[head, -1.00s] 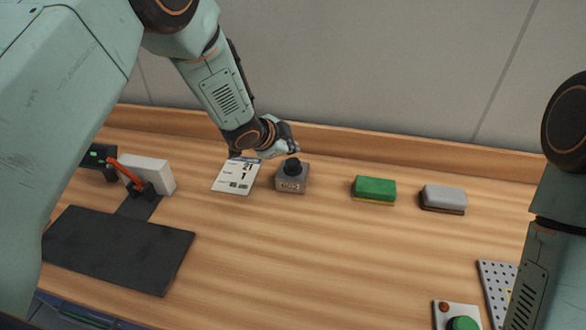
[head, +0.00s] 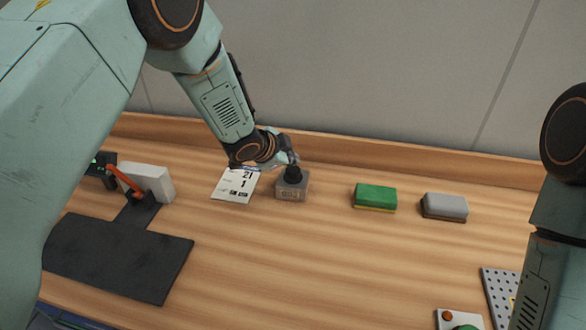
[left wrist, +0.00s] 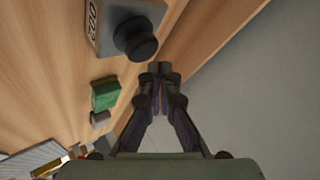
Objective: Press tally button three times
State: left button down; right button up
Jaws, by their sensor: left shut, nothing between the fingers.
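The tally counter (head: 291,190) is a small grey box with a black round button (head: 293,174) on top and a digit window on its front. It stands on the wooden bench beside a printed card. My left gripper (head: 291,160) is shut and empty, with its fingertips just above and behind the button. In the left wrist view the button (left wrist: 135,38) and the counter (left wrist: 105,28) are at the top, and the closed fingertips (left wrist: 160,70) are close beside the button. I cannot tell whether they touch. My right gripper is not in view.
A white card (head: 236,185) lies left of the counter. A green sponge (head: 375,197) and a grey block (head: 444,207) lie to the right. A black plate (head: 120,255) and a red-handled device (head: 125,181) are at the left. A control box (head: 450,317) is at the lower right.

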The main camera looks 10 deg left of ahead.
pick_arm(q)
jog(key=shift+w, duration=0.1)
dwell(0.4)
jog(key=shift+f+b, duration=0.3)
jog(key=shift+f, duration=0.25)
jog(key=shift+r, duration=0.1)
jog(key=shift+f, duration=0.25)
jog(key=shift+f+b, duration=0.4)
dwell(0.5)
dwell(0.4)
jog(key=shift+r+p, duration=0.9)
jog(key=shift+r, duration=0.2)
